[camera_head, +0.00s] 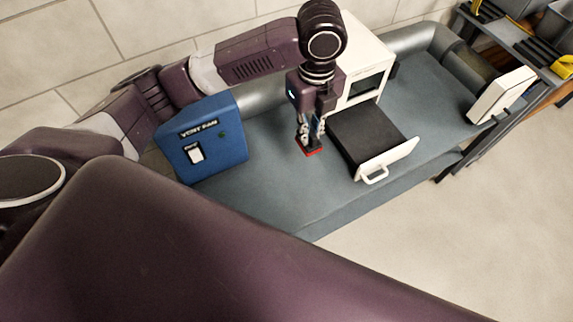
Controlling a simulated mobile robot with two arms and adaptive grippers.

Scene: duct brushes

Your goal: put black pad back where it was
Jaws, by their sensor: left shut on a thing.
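My left gripper (309,140) points down over the grey-blue surface, just left of the pulled-out drawer. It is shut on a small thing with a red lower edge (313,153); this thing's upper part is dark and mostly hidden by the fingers. I cannot tell whether it is the black pad or whether it touches the surface. A flat black area (365,133) fills the drawer behind its white front (388,158); I cannot tell whether it is a pad or the drawer's own lining. My right gripper is not in view.
A white machine (366,58) with a dark window stands behind the drawer. A blue box (222,150) stands at the left, a white panel (500,95) at the right. A grey duct runs along the back. The grey-blue surface (285,190) is clear in front of the gripper.

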